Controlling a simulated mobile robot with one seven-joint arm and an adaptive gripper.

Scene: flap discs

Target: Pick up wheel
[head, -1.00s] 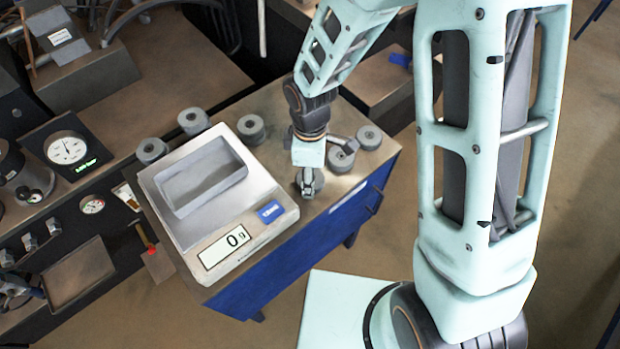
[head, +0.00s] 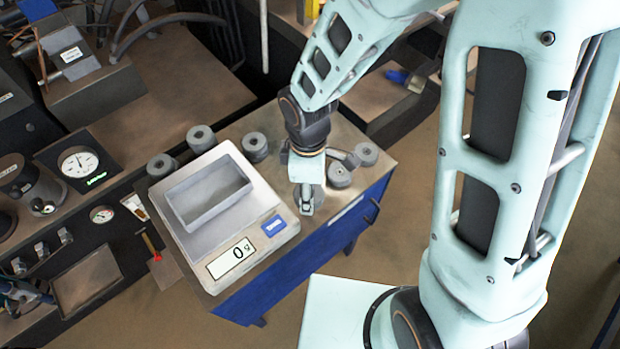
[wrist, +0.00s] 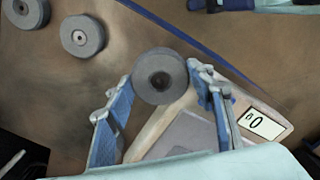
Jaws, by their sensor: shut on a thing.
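My gripper (head: 306,206) reaches down at the right side of the scale, over the near part of the bench top. In the wrist view my gripper (wrist: 164,84) is shut on a grey wheel (wrist: 158,72), with a blue-padded finger on each side of it. The wheel is round with a dark centre hole. In the head view my gripper mostly hides this wheel. I cannot tell whether it is clear of the bench. Other grey wheels lie on the bench: one behind the scale (head: 255,147) and two to the right (head: 366,154), (head: 340,176).
The scale (head: 272,253) carries an empty grey tray (head: 246,190) and reads 0 g. Two more wheels (head: 201,139), (head: 161,166) lie along its far-left side. The blue-fronted bench (head: 335,232) ends just in front of my gripper. Gauges and machinery stand at left.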

